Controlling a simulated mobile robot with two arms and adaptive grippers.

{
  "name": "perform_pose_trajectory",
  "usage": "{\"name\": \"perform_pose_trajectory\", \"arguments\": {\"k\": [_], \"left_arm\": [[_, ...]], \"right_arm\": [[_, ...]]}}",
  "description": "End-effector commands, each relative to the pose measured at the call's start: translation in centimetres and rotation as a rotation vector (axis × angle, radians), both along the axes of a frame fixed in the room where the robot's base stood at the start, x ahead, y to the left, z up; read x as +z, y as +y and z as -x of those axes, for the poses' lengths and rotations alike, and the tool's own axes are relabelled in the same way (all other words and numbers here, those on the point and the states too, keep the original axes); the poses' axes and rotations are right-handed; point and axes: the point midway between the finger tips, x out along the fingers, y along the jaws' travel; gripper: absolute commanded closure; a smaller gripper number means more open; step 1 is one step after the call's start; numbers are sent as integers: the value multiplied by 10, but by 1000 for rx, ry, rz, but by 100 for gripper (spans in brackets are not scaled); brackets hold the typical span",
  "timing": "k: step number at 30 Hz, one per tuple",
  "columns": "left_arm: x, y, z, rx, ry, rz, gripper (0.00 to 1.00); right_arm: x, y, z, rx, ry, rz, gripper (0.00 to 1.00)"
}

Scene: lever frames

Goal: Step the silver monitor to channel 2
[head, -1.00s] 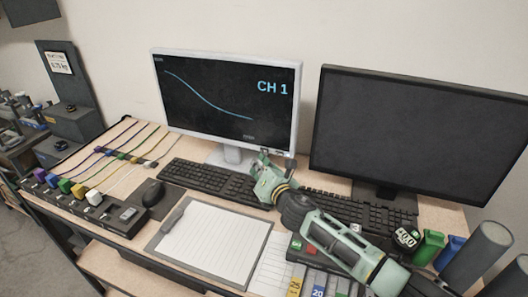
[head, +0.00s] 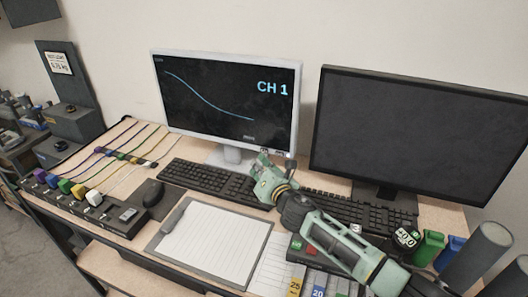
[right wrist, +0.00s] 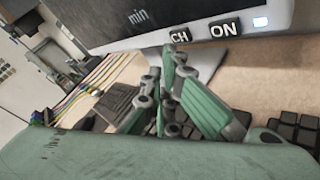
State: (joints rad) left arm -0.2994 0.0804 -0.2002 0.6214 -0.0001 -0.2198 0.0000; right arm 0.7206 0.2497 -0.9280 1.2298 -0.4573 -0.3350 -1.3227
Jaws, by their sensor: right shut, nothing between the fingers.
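The silver monitor (head: 220,133) stands at the back of the desk, its screen lit with a falling blue curve and "CH 1". In the right wrist view its lower bezel (right wrist: 115,43) carries a dark CH button (right wrist: 180,36), a dark ON button (right wrist: 222,30) and a small lit lamp (right wrist: 260,22). My right gripper (head: 276,157) is shut and empty, just below the monitor's lower right edge. In the right wrist view its fingertips (right wrist: 168,58) are just below the CH button; whether they touch it I cannot tell. My left gripper is out of view.
A second, dark monitor (head: 415,130) stands to the right. Black keyboards (head: 205,178) lie below both screens, one partly under my right arm. A mouse (head: 148,193), a clipboard (head: 215,240) and a box with coloured plugs (head: 105,214) are in front and left.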

Motion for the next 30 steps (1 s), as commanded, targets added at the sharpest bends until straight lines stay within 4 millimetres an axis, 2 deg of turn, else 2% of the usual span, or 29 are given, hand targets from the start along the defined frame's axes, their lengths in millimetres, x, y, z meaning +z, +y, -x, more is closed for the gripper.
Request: {"name": "perform_pose_trajectory", "arguments": {"k": [30], "left_arm": [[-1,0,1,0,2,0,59]], "right_arm": [[1,-4,-10,1,-1,0,100]]}}
